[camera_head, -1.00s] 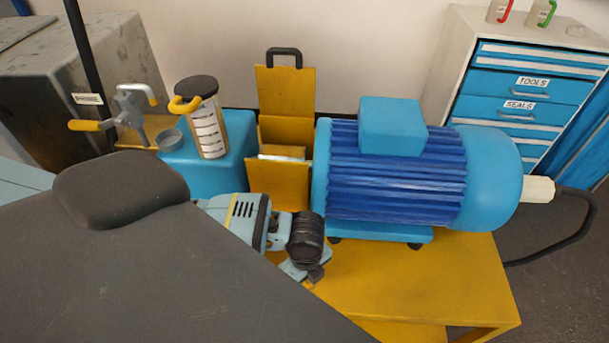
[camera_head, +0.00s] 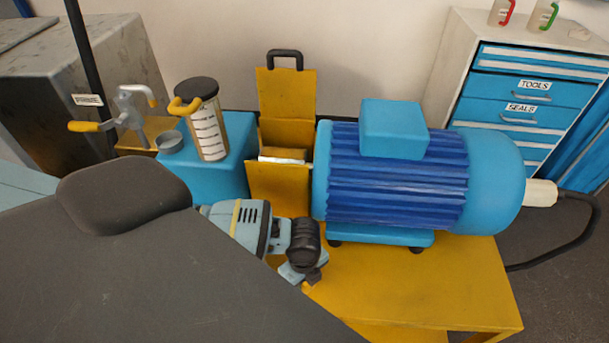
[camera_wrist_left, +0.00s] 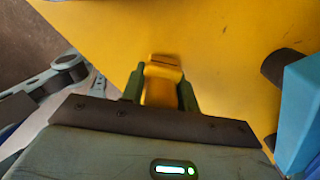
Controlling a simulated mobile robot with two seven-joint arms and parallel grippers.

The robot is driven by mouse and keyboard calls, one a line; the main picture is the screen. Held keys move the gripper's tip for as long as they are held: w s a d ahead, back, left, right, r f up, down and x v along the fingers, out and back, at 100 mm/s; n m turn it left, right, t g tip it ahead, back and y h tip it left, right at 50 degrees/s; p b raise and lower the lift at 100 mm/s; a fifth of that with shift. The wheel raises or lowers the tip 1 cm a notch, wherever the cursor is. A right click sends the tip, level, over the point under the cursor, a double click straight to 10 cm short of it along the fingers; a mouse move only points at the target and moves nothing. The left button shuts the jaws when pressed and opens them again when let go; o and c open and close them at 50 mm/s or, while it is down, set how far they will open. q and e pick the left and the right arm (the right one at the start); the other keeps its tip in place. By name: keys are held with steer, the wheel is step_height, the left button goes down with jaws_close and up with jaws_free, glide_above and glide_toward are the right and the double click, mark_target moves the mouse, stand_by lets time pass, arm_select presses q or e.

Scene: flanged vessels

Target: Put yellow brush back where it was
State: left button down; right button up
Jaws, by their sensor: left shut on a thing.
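The yellow brush (camera_wrist_left: 162,72) shows in the left wrist view as a yellow block between the two dark green fingers of my left gripper (camera_wrist_left: 160,92). The gripper is shut on it. The rest of the brush is hidden or blends with the yellow bench top. In the head view my left gripper (camera_head: 301,272) is low over the front of the yellow bench (camera_head: 400,285), left of the motor, with the brush mostly hidden. I cannot tell whether the brush touches the bench. My right gripper is not in view.
A large blue motor (camera_head: 395,185) stands on the bench. Behind my arm are an open yellow box (camera_head: 287,95), a blue block (camera_head: 215,180) bearing a yellow-handled measuring jug (camera_head: 208,128), and a small grey cup (camera_head: 169,142). The bench's front right is clear. A drawer cabinet (camera_head: 520,95) stands behind right.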

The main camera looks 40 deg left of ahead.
arm_select(q)
steer(key=c, duration=1.1)
jaws_free()
steer(key=shift+f, duration=0.15)
steer(key=shift+o, duration=0.2)
step_height(320, 180, up, 11)
steer(key=shift+a+r+p, duration=0.1)
steer(key=shift+r+p, duration=0.05)
steer(key=shift+p, duration=0.65)
steer(key=shift+r, duration=0.55)
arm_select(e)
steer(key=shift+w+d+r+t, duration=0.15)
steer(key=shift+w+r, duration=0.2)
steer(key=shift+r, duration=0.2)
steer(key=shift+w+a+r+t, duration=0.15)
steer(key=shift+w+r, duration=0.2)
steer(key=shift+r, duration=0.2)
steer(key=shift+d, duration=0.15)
